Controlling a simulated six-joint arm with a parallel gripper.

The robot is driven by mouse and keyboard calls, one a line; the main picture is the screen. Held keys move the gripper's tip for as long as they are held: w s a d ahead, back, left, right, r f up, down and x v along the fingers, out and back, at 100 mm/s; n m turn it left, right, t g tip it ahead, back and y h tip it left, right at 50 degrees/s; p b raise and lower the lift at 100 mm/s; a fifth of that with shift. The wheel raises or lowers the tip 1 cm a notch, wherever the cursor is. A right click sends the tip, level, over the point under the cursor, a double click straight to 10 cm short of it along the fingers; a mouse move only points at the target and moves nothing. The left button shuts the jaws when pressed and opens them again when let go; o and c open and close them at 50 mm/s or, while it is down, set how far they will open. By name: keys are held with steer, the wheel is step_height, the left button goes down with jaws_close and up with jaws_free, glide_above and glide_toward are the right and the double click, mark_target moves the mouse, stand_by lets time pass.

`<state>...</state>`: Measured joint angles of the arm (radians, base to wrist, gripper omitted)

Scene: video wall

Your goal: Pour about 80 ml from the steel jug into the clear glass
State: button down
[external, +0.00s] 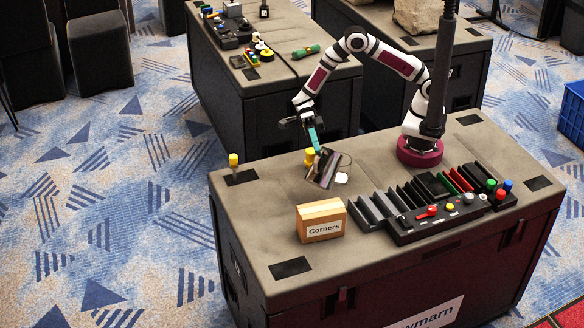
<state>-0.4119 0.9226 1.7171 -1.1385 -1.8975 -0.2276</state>
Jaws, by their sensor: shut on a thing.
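A shiny grey metal vessel, which looks like the steel jug (325,170), is on or just above the near bench top, left of my arm's base. It looks tilted. My gripper (318,147) points down at its upper end, with a teal part showing, and is shut on it. A thin clear outline beside the jug on its right may be the clear glass (346,162); it is too small to make out well. Any liquid, and the level in either vessel, cannot be seen.
A box marked "Corners" (321,220), dark slotted racks and a button panel (437,217) are nearer the front. The bench's left part is mostly clear.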

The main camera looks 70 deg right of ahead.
steer(key=shift+s+d+r+n+g+y, duration=0.2)
steer(key=shift+d+r+n+g+y, duration=0.3)
steer(key=shift+d+r+n+y, duration=0.4)
steer(key=shift+s+d+r+n+g+y, duration=0.15)
steer(key=shift+d+r+n+g+y, duration=0.3)
steer(key=shift+d+n, duration=0.3)
steer(key=shift+s+d+r+n+g+y+p, duration=0.2)
steer(key=shift+d+n+g, duration=0.2)
steer(key=shift+d, duration=0.3)
steer(key=shift+s+d+r+n+g+y+p, duration=0.1)
steer(key=shift+d+n+g+p, duration=0.2)
steer(key=shift+d, duration=0.4)
stand_by(1.2)
steer(key=a, duration=0.1)
steer(key=a+m, duration=0.1)
steer(key=a+t+h, duration=0.1)
steer(key=shift+w+a+f+m, duration=0.2)
steer(key=shift+w+a+m, duration=0.05)
steer(key=shift+a, duration=0.05)
steer(key=a+f+m+t+h, duration=0.1)
steer(key=a+f+m+t, duration=0.1)
steer(key=shift+w+a+m+h, duration=0.3)
steer(key=shift+h, duration=0.05)
steer(key=shift+a+f+m+h, duration=0.25)
steer(key=shift+f+m+h, duration=0.05)
steer(key=shift+w, duration=0.1)
stand_by(1.0)
